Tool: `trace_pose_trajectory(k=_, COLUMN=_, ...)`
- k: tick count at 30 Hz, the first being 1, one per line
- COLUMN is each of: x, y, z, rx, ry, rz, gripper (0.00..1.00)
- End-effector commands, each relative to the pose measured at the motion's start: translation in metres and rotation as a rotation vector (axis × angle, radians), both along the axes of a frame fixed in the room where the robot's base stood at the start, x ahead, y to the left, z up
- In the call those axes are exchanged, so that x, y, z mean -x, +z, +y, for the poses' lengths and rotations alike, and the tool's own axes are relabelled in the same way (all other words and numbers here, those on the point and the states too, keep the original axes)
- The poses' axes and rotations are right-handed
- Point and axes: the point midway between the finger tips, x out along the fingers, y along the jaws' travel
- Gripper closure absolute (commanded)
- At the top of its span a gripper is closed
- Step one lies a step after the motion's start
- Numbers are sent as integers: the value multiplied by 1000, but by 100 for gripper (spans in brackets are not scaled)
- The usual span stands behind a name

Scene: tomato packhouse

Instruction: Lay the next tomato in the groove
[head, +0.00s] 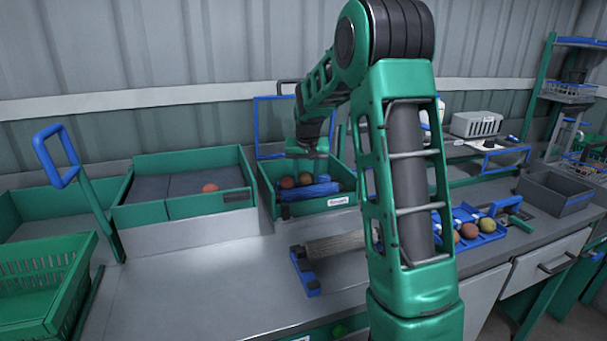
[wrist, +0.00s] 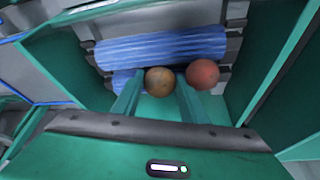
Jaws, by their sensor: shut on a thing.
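My gripper (head: 308,160) reaches down into a green bin (head: 325,204) with a white label. In the wrist view, my gripper (wrist: 158,92) is shut on a brownish-orange tomato (wrist: 159,81), one finger on each side. A redder tomato (wrist: 203,74) lies close beside the right finger. Blue ribbed rolls (wrist: 160,47) lie behind both tomatoes in that view. In the head view, a blue tray (head: 464,214) right of my arm holds several tomatoes in a row, from red to yellow-green. My arm hides its left part, and its groove is hard to make out.
A grey ribbed roller (head: 335,244) with blue ends lies on the bench before the bin. A wide green-sided tray (head: 185,207) to the left holds one tomato (head: 209,188). A green basket (head: 45,290) stands at front left, a grey box (head: 553,194) at right.

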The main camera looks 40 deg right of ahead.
Motion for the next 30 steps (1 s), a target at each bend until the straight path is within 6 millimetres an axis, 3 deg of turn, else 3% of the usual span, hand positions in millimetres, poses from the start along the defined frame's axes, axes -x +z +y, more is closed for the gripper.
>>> trace_pose_trajectory(k=30, x=0, y=-5, z=0, rx=1, ry=0, rz=-1, gripper=72)
